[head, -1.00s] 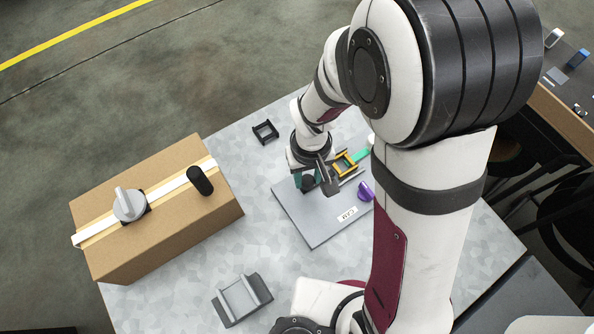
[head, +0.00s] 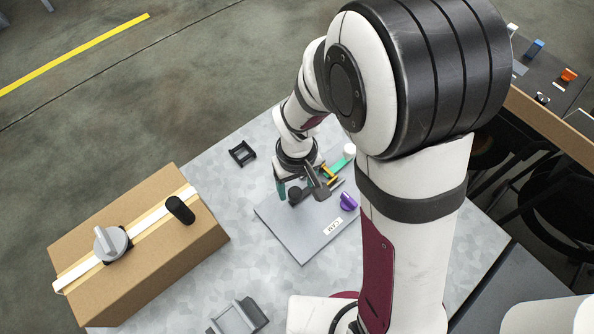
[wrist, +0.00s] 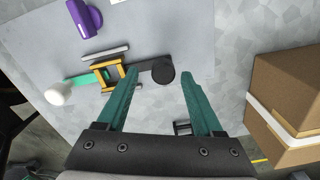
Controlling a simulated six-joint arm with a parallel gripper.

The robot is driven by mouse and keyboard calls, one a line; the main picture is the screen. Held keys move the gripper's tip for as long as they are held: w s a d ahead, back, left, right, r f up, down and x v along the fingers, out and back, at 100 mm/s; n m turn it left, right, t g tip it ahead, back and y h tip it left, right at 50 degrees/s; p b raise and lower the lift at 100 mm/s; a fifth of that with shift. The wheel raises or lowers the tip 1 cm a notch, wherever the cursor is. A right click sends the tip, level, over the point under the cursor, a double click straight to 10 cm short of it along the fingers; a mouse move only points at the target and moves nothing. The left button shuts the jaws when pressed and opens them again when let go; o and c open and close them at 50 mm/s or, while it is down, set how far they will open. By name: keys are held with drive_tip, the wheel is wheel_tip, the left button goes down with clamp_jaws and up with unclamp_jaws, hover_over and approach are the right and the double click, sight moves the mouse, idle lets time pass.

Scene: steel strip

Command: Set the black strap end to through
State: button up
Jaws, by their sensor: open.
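The black strap end (wrist: 163,72) is a dark strip with a round disc tip, seen in the wrist view. Its strip runs left to a yellow buckle frame (wrist: 105,74) on the grey plate (head: 290,230). A green strip (wrist: 80,78) with a white knob (wrist: 58,94) leaves the frame's other side. My gripper (wrist: 160,74) is open, its two teal fingers either side of the disc in the picture. I cannot tell whether they touch it. In the head view my wrist and the dark parts partly cover the frame (head: 328,176) and strap.
A purple handle (head: 348,201) and a white label (head: 333,227) are on the plate. A cardboard box (head: 150,262) with a white band and grey knob (head: 112,243) stands left. A black bracket (head: 243,153) lies behind and a grey cradle (head: 238,318) in front. Bare table lies between box and plate.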

sight(298, 191)
wheel_tip(298, 191, up, 15)
drive_tip(key=shift+d, duration=0.1)
drive_tip(key=s+d+m+y, duration=0.1)
drive_tip(key=s+d+m, duration=0.3)
drive_tip(key=s, duration=0.3)
drive_tip(key=s+d+m, duration=0.4)
drive_tip(key=s+m, duration=0.3)
drive_tip(key=s, duration=0.1)
drive_tip(key=shift+d+y, duration=0.4)
drive_tip(key=shift+o, duration=0.2)
idle(0.6)
